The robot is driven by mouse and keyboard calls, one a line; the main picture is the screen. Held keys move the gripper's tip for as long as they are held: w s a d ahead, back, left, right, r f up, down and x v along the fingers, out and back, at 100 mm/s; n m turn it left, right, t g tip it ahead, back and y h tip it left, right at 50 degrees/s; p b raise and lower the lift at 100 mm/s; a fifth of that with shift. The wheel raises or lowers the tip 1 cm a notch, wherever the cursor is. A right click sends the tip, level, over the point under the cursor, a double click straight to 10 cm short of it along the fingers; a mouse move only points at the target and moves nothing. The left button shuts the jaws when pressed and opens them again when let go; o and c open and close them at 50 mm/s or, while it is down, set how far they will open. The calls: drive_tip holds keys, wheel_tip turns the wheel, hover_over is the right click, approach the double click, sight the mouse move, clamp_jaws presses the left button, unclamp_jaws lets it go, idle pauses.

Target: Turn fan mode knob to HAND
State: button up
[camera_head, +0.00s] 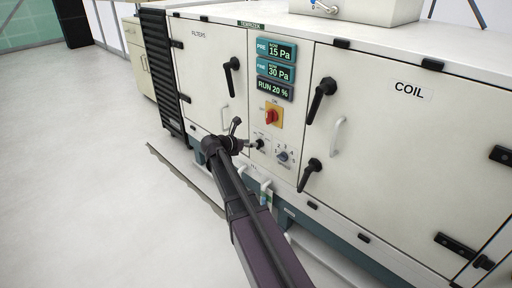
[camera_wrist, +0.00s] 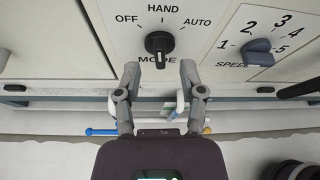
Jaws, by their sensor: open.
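The black fan mode knob (camera_wrist: 159,43) is on the white panel in the wrist view, with OFF at its left, HAND above and AUTO at its right. Its grip bar looks close to upright, in line with HAND; a small tilt is hard to tell. The MODE label below it is partly covered by the bar. My gripper (camera_wrist: 159,72) is open, one finger on each side just below the knob, with gaps to both sides of the bar. In the head view, the knob (camera_head: 260,143) sits just right of my gripper (camera_head: 241,134).
A grey-blue speed knob (camera_wrist: 258,50) with a numbered dial is to the right. A red and yellow switch (camera_head: 271,117) and display panels (camera_head: 275,72) are above. Black door handles (camera_head: 320,99) stick out nearby. Pipes (camera_wrist: 103,131) run below the panel.

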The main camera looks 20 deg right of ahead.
sight(257, 141)
drive_tip(key=shift+b+x, duration=0.55)
drive_tip(key=shift+x, duration=1.5)
clamp_jaws()
